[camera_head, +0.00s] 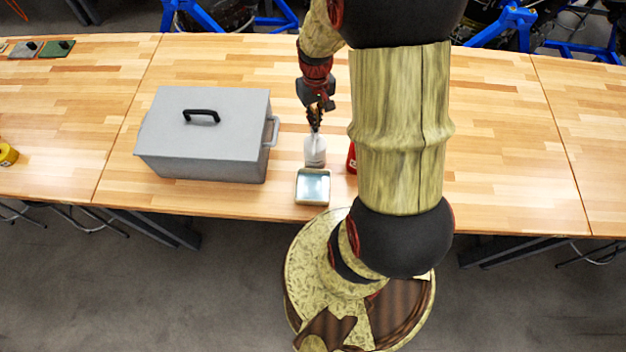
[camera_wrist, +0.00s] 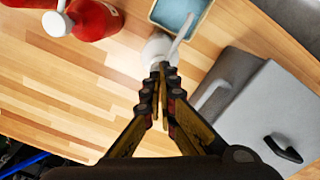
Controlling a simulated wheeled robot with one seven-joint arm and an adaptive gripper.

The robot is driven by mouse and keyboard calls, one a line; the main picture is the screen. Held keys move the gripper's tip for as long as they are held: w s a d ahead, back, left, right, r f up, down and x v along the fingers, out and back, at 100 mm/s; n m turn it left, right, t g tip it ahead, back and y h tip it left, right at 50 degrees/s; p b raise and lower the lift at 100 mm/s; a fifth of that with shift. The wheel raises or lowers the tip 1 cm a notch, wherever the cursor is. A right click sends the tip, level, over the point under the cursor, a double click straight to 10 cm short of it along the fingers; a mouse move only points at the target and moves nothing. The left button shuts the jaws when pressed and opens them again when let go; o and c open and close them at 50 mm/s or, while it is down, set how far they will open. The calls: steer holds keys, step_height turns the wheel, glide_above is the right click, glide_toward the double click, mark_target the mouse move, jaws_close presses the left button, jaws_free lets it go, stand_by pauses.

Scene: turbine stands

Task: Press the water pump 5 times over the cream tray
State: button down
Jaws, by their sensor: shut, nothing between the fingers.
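The water pump, a pale translucent bottle (camera_head: 315,152) with a white top, stands upright on the wooden table behind the cream tray (camera_head: 299,199). The tray holds a pale blue surface. In the wrist view the white pump top (camera_wrist: 158,48) shows just beyond my fingertips, its spout pointing toward the tray (camera_wrist: 154,17). My gripper (camera_head: 314,125) points down directly above the pump, fingers shut with nothing between them; it also shows in the wrist view (camera_wrist: 163,70). I cannot tell whether the fingertips touch the pump top.
A grey lidded box (camera_head: 200,150) with a black handle stands left of the pump. A red bottle (camera_wrist: 92,20) with a white pump top stands on the other side, mostly hidden behind my arm in the head view (camera_head: 351,158). The table's front edge lies close to the tray.

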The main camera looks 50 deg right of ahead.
steer(key=shift+r+p, duration=2.1)
steer(key=shift+r, duration=1)
steer(key=shift+f, duration=0.1)
steer(key=shift+s, duration=0.1)
steer(key=s+a+n+t+b, duration=0.2)
steer(key=s+a+b, duration=0.1)
steer(key=a+b, duration=0.8)
steer(key=s+a+n+t+b, duration=0.2)
steer(key=s+a+t+b, duration=0.1)
steer(key=a+b, duration=0.8)
steer(key=shift+s+a+f+t+b, duration=0.3)
steer(key=shift+s+a+b, duration=0.1)
steer(key=shift+s+b, duration=0.35)
